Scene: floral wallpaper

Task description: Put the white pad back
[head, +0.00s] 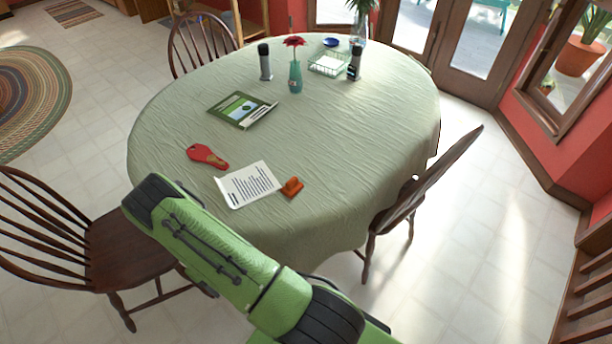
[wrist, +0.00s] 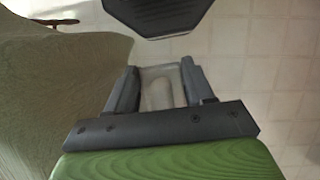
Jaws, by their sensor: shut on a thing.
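My gripper (wrist: 161,92) shows in the wrist view with its two dark fingers closed on a small pale, whitish block, which looks like the white pad (wrist: 160,92). The pad sits between the fingers, and its lower part is hidden by the gripper body. The gripper is beside the edge of the cloth-covered table, with floor tiles behind it. In the head view my green arm reaches in from the bottom toward the table's near left side, and the gripper and pad are hidden there.
The oval table (head: 330,140) holds a printed sheet (head: 248,185), an orange-brown block (head: 291,187), a red object (head: 208,156), a green booklet (head: 242,110), a flower vase (head: 295,77) and a wire basket (head: 329,64). Chairs stand left (head: 120,255) and right (head: 425,185). The right tabletop is clear.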

